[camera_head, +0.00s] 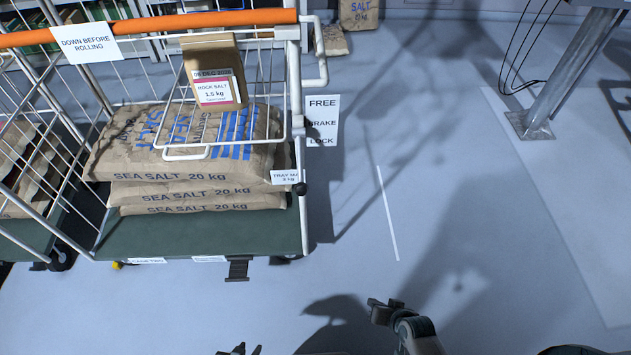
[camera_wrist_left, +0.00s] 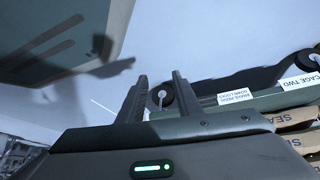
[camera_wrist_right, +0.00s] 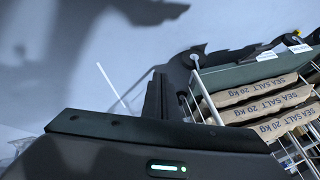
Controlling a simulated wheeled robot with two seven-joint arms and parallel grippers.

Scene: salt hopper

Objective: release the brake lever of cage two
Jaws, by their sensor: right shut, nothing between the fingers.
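The wheeled cage (camera_head: 302,150) with the cage two label (camera_head: 147,261) stands at left in the head view. A white sign reading FREE, BRAKE, LOCK (camera_head: 322,120) is on its right post; a small dark part beside it is too unclear to identify. A dark pedal (camera_head: 238,268) projects from the front of the base, whose nearby label (camera_wrist_left: 235,97) in the left wrist view mentions the brake. My left gripper (camera_head: 240,350) is open and empty, below the pedal in the picture. My right gripper (camera_head: 373,304) is shut and empty, over the floor right of the cage.
Salt sacks (camera_head: 195,190) are stacked on the base. A raised wire tray holds a paper salt bag (camera_head: 212,75). An orange bar (camera_head: 150,27) crosses the cage top. Clear floor (camera_head: 350,200) lies to the right, up to a metal post (camera_head: 570,75).

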